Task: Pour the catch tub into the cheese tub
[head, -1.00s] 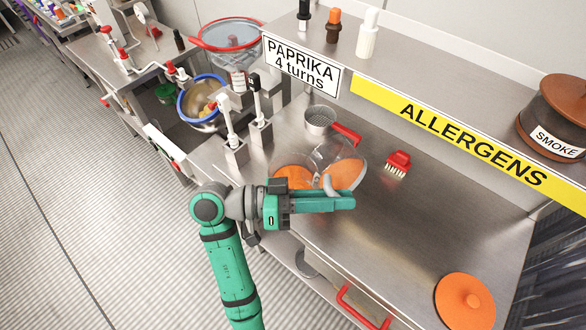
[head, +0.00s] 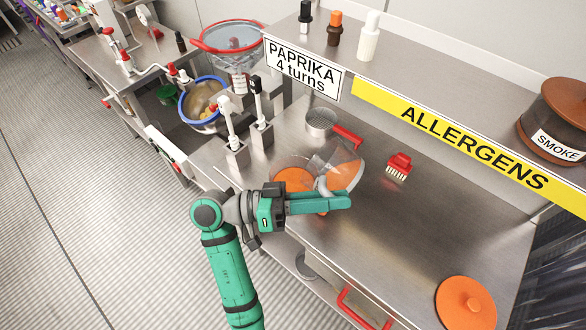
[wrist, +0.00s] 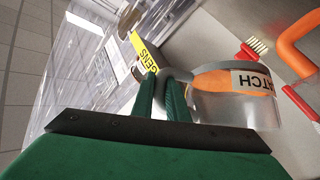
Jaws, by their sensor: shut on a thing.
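The catch tub (head: 349,161) is a clear tub with a grey handle and orange contents. It is strongly tilted to the left above the worktop. In the wrist view the catch tub (wrist: 236,108) shows part of its "CATCH" label and orange inside. My gripper (head: 347,200) is shut on its handle; in the wrist view the fingers (wrist: 165,92) close on the grey handle. A tub with an orange surface (head: 293,178), apparently the cheese tub, stands below and left of the catch tub's mouth. My gripper partly hides it, and no label on it is readable.
A metal sieve with a red handle (head: 321,121) lies behind the tubs, and a red brush (head: 398,166) to their right. Two dispenser levers (head: 229,125) stand at left. An orange lid (head: 465,303) lies front right. The worktop between brush and lid is clear.

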